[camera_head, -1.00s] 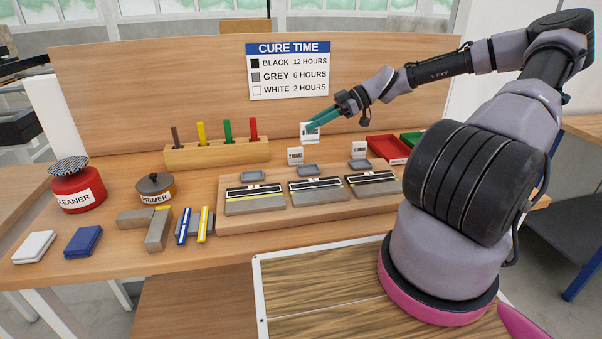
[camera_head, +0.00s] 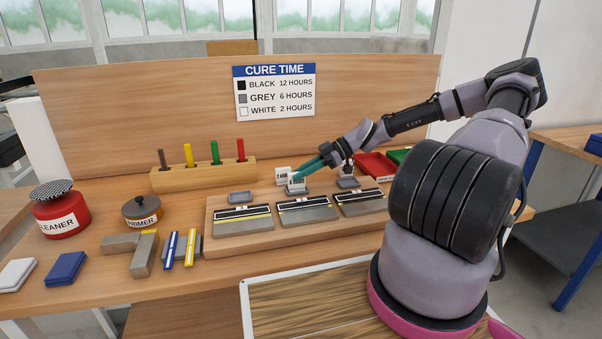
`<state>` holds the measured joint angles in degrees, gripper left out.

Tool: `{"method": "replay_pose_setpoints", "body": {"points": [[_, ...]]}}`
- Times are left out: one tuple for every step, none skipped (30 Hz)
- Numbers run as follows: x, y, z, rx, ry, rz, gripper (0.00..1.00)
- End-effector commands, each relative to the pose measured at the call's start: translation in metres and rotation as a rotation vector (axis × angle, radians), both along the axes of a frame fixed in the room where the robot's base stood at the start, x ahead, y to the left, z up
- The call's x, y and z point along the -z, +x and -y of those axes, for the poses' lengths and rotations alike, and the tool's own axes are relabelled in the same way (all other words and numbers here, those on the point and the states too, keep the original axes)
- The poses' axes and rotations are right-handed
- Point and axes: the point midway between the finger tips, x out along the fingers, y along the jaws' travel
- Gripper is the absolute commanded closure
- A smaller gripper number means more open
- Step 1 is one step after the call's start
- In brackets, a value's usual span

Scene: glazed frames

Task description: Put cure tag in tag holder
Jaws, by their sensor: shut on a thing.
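My gripper (camera_head: 299,179), with teal fingers, is shut on a small pale cure tag (camera_head: 296,186). The tag is low at the middle grey tag holder (camera_head: 293,193), behind the middle grey-and-black piece (camera_head: 307,211). I cannot tell whether it is seated or just above. The left tag holder (camera_head: 241,197) is empty. The right tag holder (camera_head: 348,184) also looks empty. Another white tag (camera_head: 282,174) with printed hours stands just behind the held one. A further tag (camera_head: 347,170) is partly hidden behind my gripper.
A wooden board (camera_head: 222,240) carries the holders and pieces. A cure time sign (camera_head: 275,92) is on the back panel. A marker rack (camera_head: 204,175) stands behind left; a red tray (camera_head: 375,166) and green tray (camera_head: 399,155) lie right. Primer (camera_head: 142,213) and cleaner (camera_head: 60,211) stand left.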

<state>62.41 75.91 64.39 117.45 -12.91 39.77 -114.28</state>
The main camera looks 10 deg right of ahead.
Motion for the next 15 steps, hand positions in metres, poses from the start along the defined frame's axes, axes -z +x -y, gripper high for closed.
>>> {"method": "replay_pose_setpoints", "body": {"points": [[0.0018,0.0,0.0,0.0,0.001,-0.001,1.0],[0.0013,0.0001,0.0,0.0,0.0,0.0,0.7],[0.0012,0.0001,0.0,0.0,0.0,0.0,0.54],[0.0012,0.0001,0.0,0.0,0.0,0.0,0.51],[0.0012,0.0,0.0,0.0,0.0,0.0,0.51],[0.0012,0.0,0.0,0.0,0.0,0.0,0.51],[0.0011,0.0,0.0,0.0,0.0,0.0,0.51],[0.0011,0.0,0.0,0.0,0.0,0.0,0.51],[0.0011,0.0,0.0,0.0,0.0,0.0,0.51],[0.0011,0.0,0.0,0.0,0.0,-0.001,0.51],[0.0011,0.0,0.0001,0.0,0.0,-0.001,0.51],[0.0009,0.0,0.0,0.0,0.0,0.0,0.51],[0.0003,0.0,0.0,0.0,0.0,0.0,0.51],[-0.0007,0.0,0.0001,0.0,0.0,0.0,0.51],[-0.0024,0.0001,0.0014,0.001,0.0,0.0,0.51]]}}
